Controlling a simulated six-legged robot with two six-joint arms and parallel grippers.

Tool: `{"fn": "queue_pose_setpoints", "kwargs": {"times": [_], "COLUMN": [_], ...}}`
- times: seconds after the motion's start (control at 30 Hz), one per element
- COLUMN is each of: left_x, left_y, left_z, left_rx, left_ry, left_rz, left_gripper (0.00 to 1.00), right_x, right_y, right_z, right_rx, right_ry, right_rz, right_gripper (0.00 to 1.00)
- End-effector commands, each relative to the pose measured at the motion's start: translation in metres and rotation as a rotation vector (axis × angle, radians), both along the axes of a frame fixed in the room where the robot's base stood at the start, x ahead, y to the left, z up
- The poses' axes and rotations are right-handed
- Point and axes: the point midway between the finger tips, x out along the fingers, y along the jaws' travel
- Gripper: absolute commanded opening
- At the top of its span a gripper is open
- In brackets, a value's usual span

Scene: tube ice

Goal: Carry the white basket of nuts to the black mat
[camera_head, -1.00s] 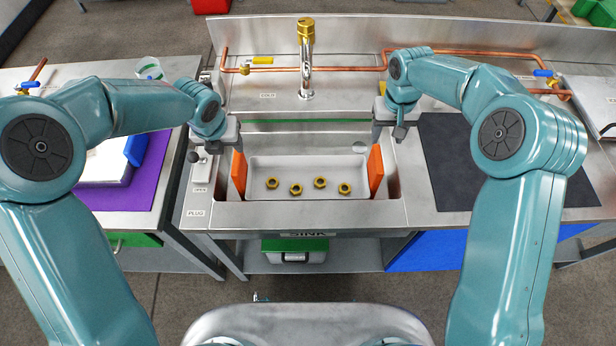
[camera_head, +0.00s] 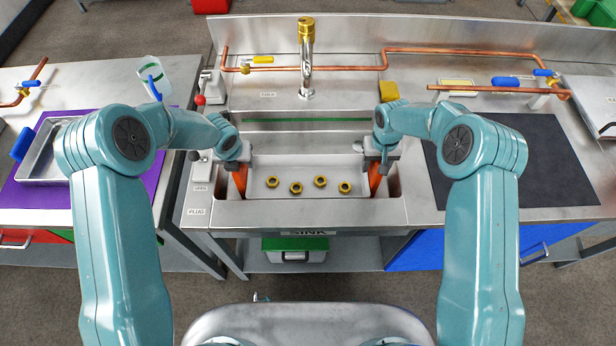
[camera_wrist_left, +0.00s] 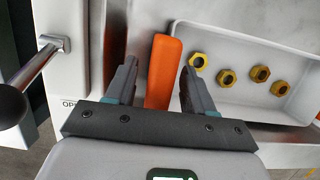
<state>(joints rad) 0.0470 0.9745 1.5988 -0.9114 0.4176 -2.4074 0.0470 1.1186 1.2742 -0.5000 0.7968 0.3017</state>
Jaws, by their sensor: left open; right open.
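The white basket (camera_head: 306,164) sits in the sink with several brass nuts (camera_head: 320,181) on its floor. It has an orange handle at each end. My left gripper (camera_head: 238,170) is at the left handle; in the left wrist view the open fingers (camera_wrist_left: 160,85) stand on either side of the orange handle (camera_wrist_left: 164,70), with gaps showing. My right gripper (camera_head: 378,166) is open at the right orange handle (camera_head: 375,181), whose upper part it hides. The black mat (camera_head: 530,160) lies flat and bare on the counter to the right.
The sink's front rim (camera_head: 310,212) and side walls surround the basket. A gold-topped tap (camera_head: 306,60) stands behind it. A yellow sponge (camera_head: 389,91) sits behind my right gripper. A purple mat (camera_head: 120,190) with a metal tray (camera_head: 58,155) lies on the left counter.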

Motion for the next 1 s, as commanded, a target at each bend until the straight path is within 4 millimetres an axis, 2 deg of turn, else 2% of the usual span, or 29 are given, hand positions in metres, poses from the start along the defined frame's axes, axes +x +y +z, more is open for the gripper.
{"fn": "queue_pose_setpoints", "kwargs": {"times": [0.17,0.2,0.27,0.3,0.37,0.73,1.0], "left_x": [0.000,0.000,0.000,0.000,0.000,0.001,0.001], "left_y": [0.000,0.000,0.000,0.000,0.000,0.000,0.000], "left_z": [0.000,0.000,0.000,0.000,0.000,0.004,0.029], "left_rx": [0.000,0.000,0.000,0.000,0.000,0.000,0.000], "left_ry": [0.000,0.000,0.000,0.000,0.000,-0.002,-0.003], "left_rz": [0.000,0.000,0.000,0.000,0.000,0.000,0.000], "left_gripper": [0.53,0.50,0.30,0.17,0.00,0.00,0.00], "right_x": [0.000,0.000,0.000,0.000,0.000,0.001,0.001], "right_y": [0.000,0.000,0.000,0.000,0.000,0.000,0.000], "right_z": [0.000,0.000,0.000,0.000,0.000,0.004,0.028], "right_rx": [0.000,0.000,0.000,0.000,0.000,0.000,0.000], "right_ry": [0.000,0.000,0.000,0.000,0.000,-0.002,-0.002], "right_rz": [0.000,0.000,0.000,0.000,0.000,-0.001,-0.001], "right_gripper": [0.53,0.50,0.30,0.17,0.00,0.00,0.00]}}
